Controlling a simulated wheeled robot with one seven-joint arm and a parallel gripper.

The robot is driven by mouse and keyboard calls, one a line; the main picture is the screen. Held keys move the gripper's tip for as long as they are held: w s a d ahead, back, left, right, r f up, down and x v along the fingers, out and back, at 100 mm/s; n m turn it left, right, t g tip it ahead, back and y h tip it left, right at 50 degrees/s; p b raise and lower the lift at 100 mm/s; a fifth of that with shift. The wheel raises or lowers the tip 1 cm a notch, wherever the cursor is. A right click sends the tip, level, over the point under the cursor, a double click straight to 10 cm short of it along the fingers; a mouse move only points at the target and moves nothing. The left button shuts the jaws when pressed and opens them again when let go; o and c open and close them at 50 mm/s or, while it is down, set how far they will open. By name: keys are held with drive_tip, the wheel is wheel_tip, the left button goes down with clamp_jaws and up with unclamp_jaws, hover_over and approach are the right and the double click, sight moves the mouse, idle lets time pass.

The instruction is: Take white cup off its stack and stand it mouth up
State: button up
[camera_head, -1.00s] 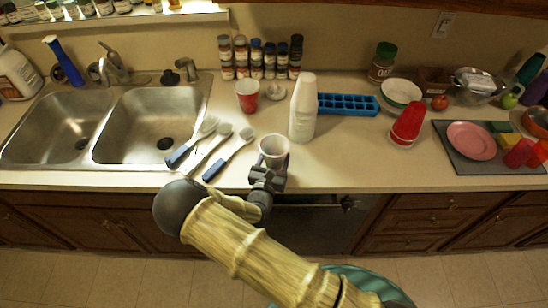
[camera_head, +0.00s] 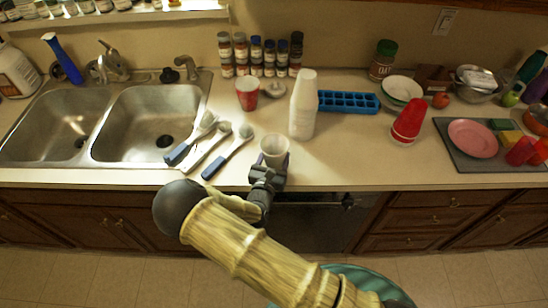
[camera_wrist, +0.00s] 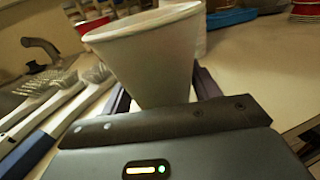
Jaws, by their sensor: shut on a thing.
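A white cup (camera_head: 274,146) is between the fingers of my gripper (camera_head: 266,172), at the front edge of the counter, mouth up. My gripper is shut on it. In the wrist view the same white cup (camera_wrist: 158,60) fills the upper middle, its rim up and slightly tilted in the picture, with dark fingers on both sides of its lower part. Whether its base touches the counter is hidden by the gripper. A tall stack of white cups (camera_head: 303,105), mouths down, stands on the counter behind and to the right of the held cup, apart from it.
Several brushes (camera_head: 209,145) lie left of the cup. A red cup (camera_head: 247,94) stands behind. A blue ice tray (camera_head: 348,102) and stacked red cups (camera_head: 408,121) are to the right. The sink (camera_head: 150,118) is left.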

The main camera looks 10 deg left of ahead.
drive_tip(key=shift+f, duration=0.2)
drive_tip(key=o, duration=1)
drive_tip(key=shift+s, duration=0.1)
drive_tip(key=shift+d+f, duration=0.1)
drive_tip(key=shift+s+f, duration=0.1)
drive_tip(key=shift+s, duration=0.05)
drive_tip(key=shift+s+f, duration=0.1)
drive_tip(key=shift+s, duration=0.15)
drive_tip(key=s+b, duration=0.1)
drive_tip(key=s, duration=0.4)
drive_tip(key=s+b, duration=0.2)
drive_tip(key=s, duration=0.4)
drive_tip(key=s+r+b, duration=0.1)
drive_tip(key=s, duration=0.4)
drive_tip(key=shift+s+a, duration=0.2)
drive_tip(key=shift+a, duration=0.1)
